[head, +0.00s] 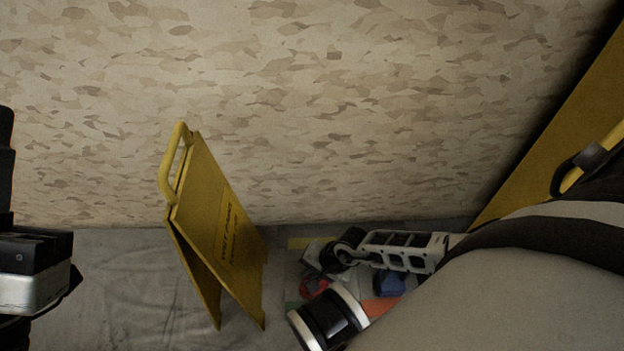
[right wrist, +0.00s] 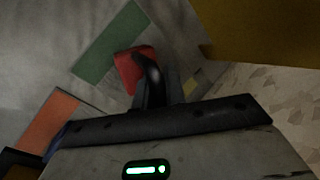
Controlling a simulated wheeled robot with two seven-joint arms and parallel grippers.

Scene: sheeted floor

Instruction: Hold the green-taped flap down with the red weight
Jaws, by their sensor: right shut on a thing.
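The red weight (right wrist: 126,72) shows beside a dark finger of my right gripper (right wrist: 152,88) in the right wrist view. In the head view the red weight (head: 314,288) is partly hidden below the right gripper (head: 325,260). The right gripper is shut on it. The green tape (right wrist: 110,40) lies just beyond the red weight; a sliver of green tape (head: 292,307) shows in the head view. I cannot tell whether the weight touches the flap or hangs just above it. Only a link of my left arm shows at the left edge; its fingers are out of view.
A yellow folding floor sign (head: 222,225) stands left of the taped area. A blue object (head: 388,284) sits near orange tape (head: 382,308), partly behind my right arm. Yellow tape (head: 300,243) is near the speckled surface (head: 300,110). A yellow panel (head: 550,130) stands at right.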

